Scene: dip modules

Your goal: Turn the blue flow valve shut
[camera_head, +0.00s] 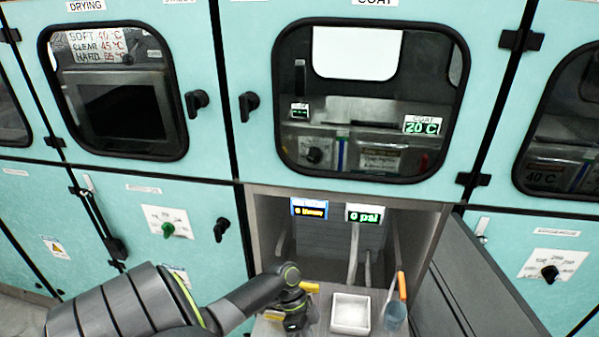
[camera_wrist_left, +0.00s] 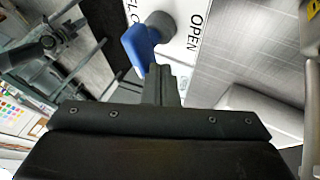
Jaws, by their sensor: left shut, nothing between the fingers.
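The blue flow valve's handle (camera_wrist_left: 137,48) shows in the left wrist view, joined to a grey round hub (camera_wrist_left: 158,27) on a white plate (camera_wrist_left: 187,52). The plate reads OPEN to the right of the hub, and a partly covered word starting with CL stands to the left. My left gripper (camera_wrist_left: 161,72) is shut and empty, its fingertips close below the handle. Whether they touch it, I cannot tell. In the head view my left gripper (camera_head: 296,312) is low inside the open bay. I cannot make out the blue handle there. My right gripper is not in view.
The open bay (camera_head: 262,215) holds a blue-framed display (camera_head: 309,208) and a display reading 0 psi (camera_head: 365,213). A white square tray (camera_head: 350,313) and a bluish cup (camera_head: 395,316) with an orange-handled tool (camera_head: 402,285) stand right of my left gripper. An open door panel (camera_head: 465,280) bounds the right.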

